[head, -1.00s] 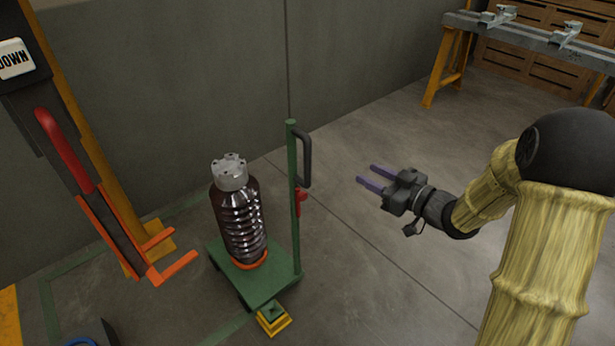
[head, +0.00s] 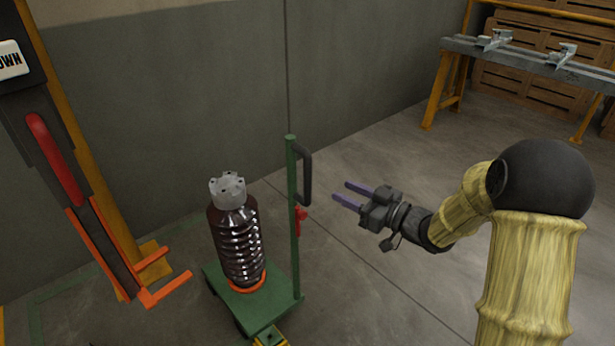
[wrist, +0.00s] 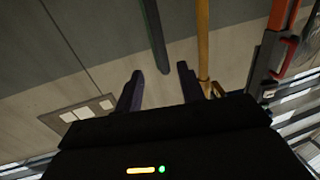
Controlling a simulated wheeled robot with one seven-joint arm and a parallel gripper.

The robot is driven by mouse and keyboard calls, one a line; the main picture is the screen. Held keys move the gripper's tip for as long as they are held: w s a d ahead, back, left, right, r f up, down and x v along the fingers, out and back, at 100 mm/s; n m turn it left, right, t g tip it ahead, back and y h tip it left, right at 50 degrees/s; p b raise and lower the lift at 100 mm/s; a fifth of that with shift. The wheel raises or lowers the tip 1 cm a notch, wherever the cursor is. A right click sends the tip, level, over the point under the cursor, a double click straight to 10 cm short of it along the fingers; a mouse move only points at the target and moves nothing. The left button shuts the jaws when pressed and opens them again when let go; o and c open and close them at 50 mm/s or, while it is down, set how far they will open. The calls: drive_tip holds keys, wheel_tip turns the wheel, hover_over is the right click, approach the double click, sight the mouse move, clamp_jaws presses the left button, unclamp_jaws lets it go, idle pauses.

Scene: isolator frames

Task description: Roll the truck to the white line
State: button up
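The truck (head: 262,308) is a small green platform on wheels with a green post (head: 292,215) at its right side. A black handle (head: 305,175) and a red lever (head: 301,219) are on the post. A dark ribbed insulator (head: 238,245) with a grey metal cap stands upright on the platform in an orange ring. My gripper (head: 348,196) is open and empty, to the right of the handle and apart from it. In the wrist view the two purple fingers (wrist: 158,88) are spread with nothing between them. The white line is not visible in the head view.
A lift with orange forks (head: 165,288) and a yellow mast stands left of the truck. A yellow block (head: 270,339) sits at the truck's front edge. A grey bench (head: 530,65) stands at the back right. Floor between truck and bench is clear.

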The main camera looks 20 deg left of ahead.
drive_tip(key=b, duration=0.3)
hover_over(308, 199)
drive_tip(key=w, duration=0.1)
drive_tip(key=shift+a, duration=0.25)
drive_tip(key=shift+c, duration=0.5)
clamp_jaws()
